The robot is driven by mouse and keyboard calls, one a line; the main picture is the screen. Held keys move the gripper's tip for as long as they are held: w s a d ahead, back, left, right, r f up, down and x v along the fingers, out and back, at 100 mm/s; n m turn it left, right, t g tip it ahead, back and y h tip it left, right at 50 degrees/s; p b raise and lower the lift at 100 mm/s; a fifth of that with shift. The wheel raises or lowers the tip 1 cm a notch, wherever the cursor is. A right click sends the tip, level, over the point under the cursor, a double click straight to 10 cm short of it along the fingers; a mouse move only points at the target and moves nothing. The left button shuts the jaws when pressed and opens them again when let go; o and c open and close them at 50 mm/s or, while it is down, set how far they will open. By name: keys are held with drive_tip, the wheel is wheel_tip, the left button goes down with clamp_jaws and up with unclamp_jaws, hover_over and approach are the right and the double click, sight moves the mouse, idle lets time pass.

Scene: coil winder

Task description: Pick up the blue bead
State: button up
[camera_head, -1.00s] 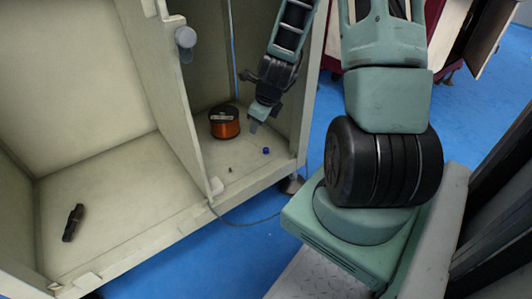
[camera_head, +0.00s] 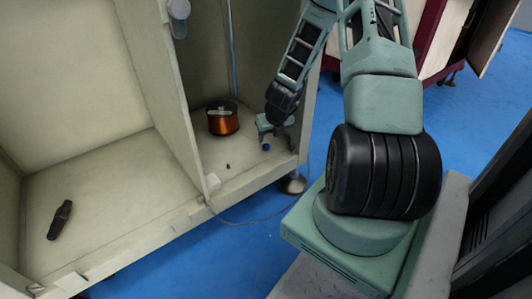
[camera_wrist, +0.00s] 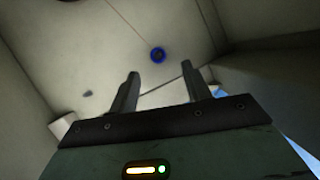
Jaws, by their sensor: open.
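The blue bead (camera_head: 266,147) lies on the floor of the right cabinet compartment, near its front right. In the wrist view the blue bead (camera_wrist: 158,55) is a small ring shape beyond the fingertips, roughly in line with the gap between them. My gripper (camera_head: 277,132) is inside the compartment, close above and beside the bead in the head view. In the wrist view my gripper (camera_wrist: 160,82) is open, with nothing between its two fingers. A gap shows between the fingertips and the bead.
A copper wire spool (camera_head: 222,120) stands behind the bead to the left. A small dark piece (camera_head: 228,166) lies left of the bead. A divider wall (camera_head: 165,90) closes the compartment's left side. A dark object (camera_head: 60,220) lies in the left compartment.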

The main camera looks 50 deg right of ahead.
sight(266, 146)
drive_tip(key=shift+a+b+x, duration=0.2)
drive_tip(key=shift+b+x, duration=1.9)
drive_tip(key=shift+x, duration=0.85)
drive_tip(key=c, duration=1)
